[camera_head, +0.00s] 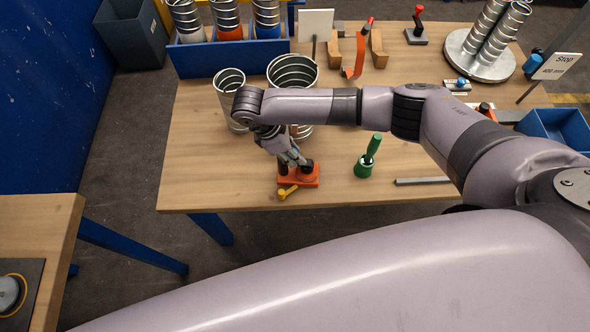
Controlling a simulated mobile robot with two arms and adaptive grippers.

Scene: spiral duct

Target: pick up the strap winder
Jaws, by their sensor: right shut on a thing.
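The strap winder appears to be the small orange tool (313,181) near the front edge of the wooden table, with dark knobs on top and a yellow handle (287,192) at its front left. My right gripper (296,161) reaches down onto it from above, shut on its dark upper part. The fingers hide some of that part. The tool looks to be at table level; I cannot tell whether it is lifted. My left gripper is not in view.
Spiral duct pieces (229,92) stand behind my right wrist. A green tool (368,160) stands to the right of the winder, with a grey bar (424,181) farther right. A blue bin (556,126) is at the right. Bare table lies left of the winder.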

